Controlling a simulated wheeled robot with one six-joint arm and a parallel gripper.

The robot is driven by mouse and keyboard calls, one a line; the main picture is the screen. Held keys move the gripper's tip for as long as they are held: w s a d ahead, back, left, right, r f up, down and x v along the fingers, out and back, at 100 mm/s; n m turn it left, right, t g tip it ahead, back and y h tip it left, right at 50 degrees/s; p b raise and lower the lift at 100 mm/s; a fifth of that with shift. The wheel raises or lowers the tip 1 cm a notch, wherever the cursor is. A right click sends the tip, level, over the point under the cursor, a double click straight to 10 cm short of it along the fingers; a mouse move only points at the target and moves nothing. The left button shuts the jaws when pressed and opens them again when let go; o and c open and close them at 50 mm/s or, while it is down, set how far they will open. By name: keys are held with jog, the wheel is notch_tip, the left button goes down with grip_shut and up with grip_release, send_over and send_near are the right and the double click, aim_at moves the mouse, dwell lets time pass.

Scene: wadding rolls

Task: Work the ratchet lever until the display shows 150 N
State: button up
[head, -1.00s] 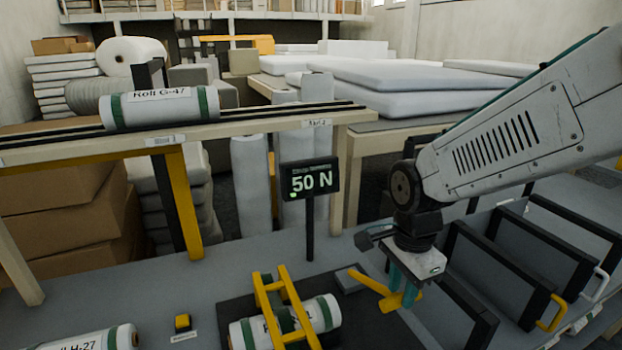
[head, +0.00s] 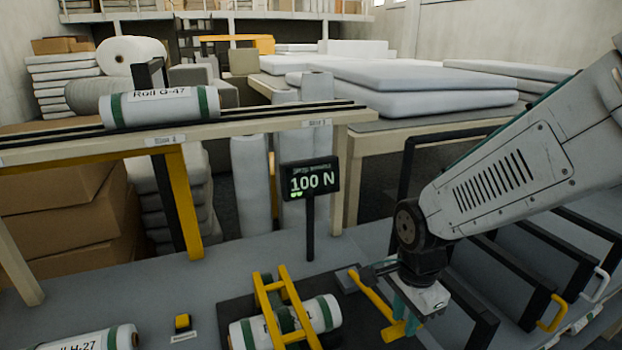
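The display (head: 310,181) stands on a dark post near the middle and reads 100 N, with small green marks under the number. The yellow ratchet lever (head: 371,294) runs from a small grey block (head: 346,281) towards the front right. My gripper (head: 404,313) points down at the lever's outer end, with its teal fingers either side of the yellow handle; it looks shut on it. The fingertips are partly hidden by the handle. A white roll with green bands (head: 320,315) lies under a yellow frame (head: 272,300) on a dark base, left of the lever.
Roll G-47 (head: 160,107) rests on a raised rack behind. Roll H-27 (head: 90,342) lies at the front left. Dark-framed bins with handles (head: 552,312) stand close on the right of my gripper.

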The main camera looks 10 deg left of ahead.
notch_tip(320, 180, up, 10)
jog(key=w+a, duration=0.1)
jog(key=w, duration=0.1)
jog(key=shift+w+a, duration=0.35)
jog(key=shift+a, duration=0.05)
dwell(0.5)
dwell(0.7)
jog(key=shift+s+d+f, duration=0.3)
jog(key=shift+s+f, duration=0.15)
jog(key=shift+f, duration=1.2)
jog(key=shift+s+d+f, duration=0.3)
jog(key=shift+s+f, duration=0.2)
jog(key=shift+f, duration=1.2)
jog(key=shift+s+d+f, duration=0.3)
jog(key=shift+s+f, duration=0.15)
jog(key=shift+f, duration=1.2)
jog(key=shift+r, duration=0.1)
notch_tip(320, 180, up, 10)
jog(key=w+a, duration=0.1)
jog(key=w, duration=0.1)
jog(key=shift+w+a, duration=0.4)
